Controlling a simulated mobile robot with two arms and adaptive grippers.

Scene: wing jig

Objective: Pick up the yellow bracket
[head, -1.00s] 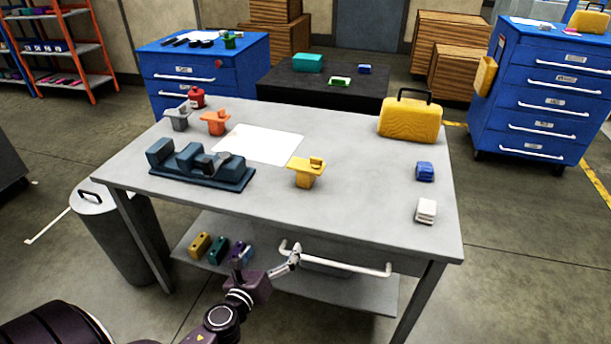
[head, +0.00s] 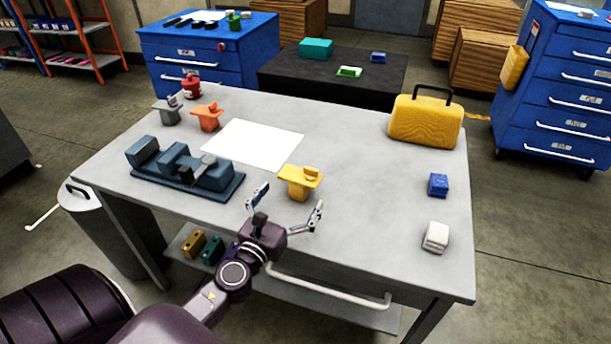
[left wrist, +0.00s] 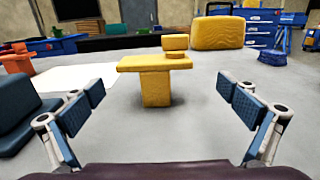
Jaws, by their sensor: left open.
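The yellow bracket (head: 299,182) stands upright on the grey table (head: 350,230), right of the dark blue jig (head: 186,173). In the left wrist view the bracket (left wrist: 155,75) is ahead, centred between the fingers, with a wide flat top on a narrower post. My left gripper (head: 286,208) is open and empty just in front of the bracket, its fingers spread and not touching it. The left gripper (left wrist: 157,110) also shows in the left wrist view with clear gaps on both sides of the bracket. My right gripper is not in view.
A white sheet (head: 252,143) lies behind the bracket. Orange (head: 207,116) and grey (head: 167,111) brackets and a red container (head: 192,87) stand at back left. A yellow case (head: 425,120), a blue block (head: 438,185) and a white block (head: 435,237) are at the right.

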